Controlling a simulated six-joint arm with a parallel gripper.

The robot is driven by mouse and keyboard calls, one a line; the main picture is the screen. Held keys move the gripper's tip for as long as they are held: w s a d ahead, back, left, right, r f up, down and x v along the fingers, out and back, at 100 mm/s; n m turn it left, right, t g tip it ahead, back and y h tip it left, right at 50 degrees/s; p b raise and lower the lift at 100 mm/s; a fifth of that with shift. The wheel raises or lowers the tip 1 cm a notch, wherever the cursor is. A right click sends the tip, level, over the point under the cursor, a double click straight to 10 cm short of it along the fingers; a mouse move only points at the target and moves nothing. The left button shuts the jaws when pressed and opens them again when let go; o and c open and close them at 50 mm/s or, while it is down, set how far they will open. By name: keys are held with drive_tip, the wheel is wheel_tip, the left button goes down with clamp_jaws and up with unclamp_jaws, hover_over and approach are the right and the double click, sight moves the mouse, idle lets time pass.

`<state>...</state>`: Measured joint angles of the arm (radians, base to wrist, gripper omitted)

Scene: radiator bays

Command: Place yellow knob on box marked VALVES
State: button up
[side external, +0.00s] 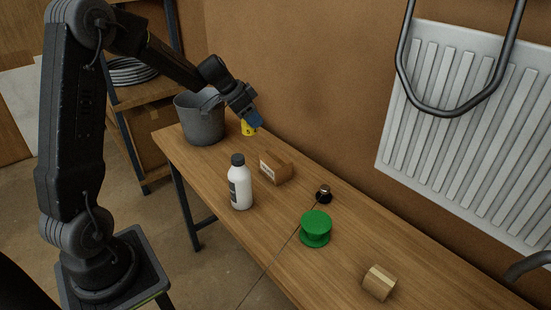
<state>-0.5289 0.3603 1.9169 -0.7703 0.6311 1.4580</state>
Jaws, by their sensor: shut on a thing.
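The yellow knob (249,129) is at the far end of the wooden bench, just right of the grey bucket. I cannot tell whether the knob touches the bench. A small brown cardboard box (275,167) stands on the bench nearer the camera, with a white label on its front. The lettering is too small to read. The knob is apart from the box.
A grey bucket (202,120) stands close left of my gripper. A white bottle (240,185) with a dark cap is in front of the box. A black-based item (324,193), a green spool (315,229) and a tan roll (379,283) lie along the bench (270,243). A radiator hangs at right.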

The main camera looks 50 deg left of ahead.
drive_tip(key=a, duration=0.5)
hover_over(278, 157)
wheel_tip(278, 157, down, 7)
drive_tip(key=shift+d, duration=0.1)
drive_tip(key=shift+f, duration=1.95)
drive_tip(key=shift+f, duration=0.1)
drive_tip(key=o, duration=1)
